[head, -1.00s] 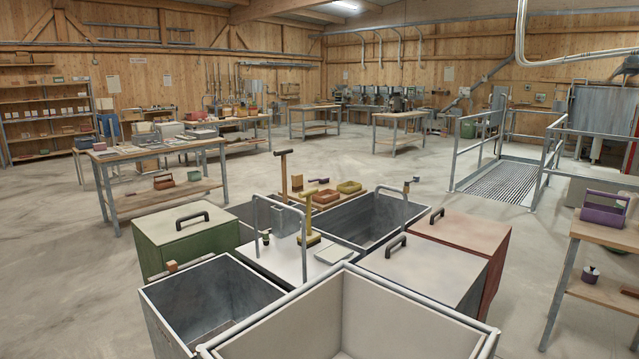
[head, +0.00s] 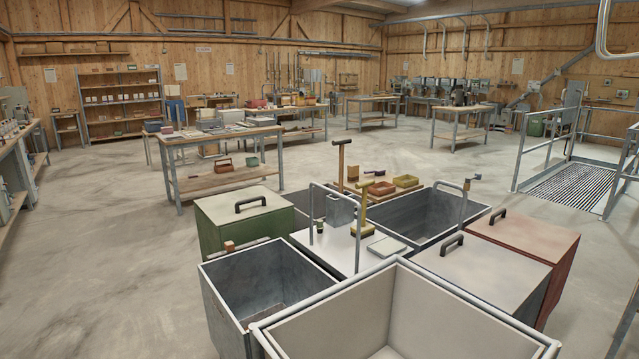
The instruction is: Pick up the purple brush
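A small dark purple piece (head: 376,173), which may be the purple brush, shows on the wooden board behind the yellow-handled tool. It is too small and partly covered to tell its shape. Neither of my grippers shows in the head view.
A cluster of bins stands close in front: an open pale bin (head: 400,300), an open grey bin (head: 225,300), a green lidded box (head: 228,222) and a red lidded box (head: 524,240). Orange (head: 381,188) and olive (head: 405,181) trays lie beyond. A worktable (head: 222,180) stands left; floor at left is clear.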

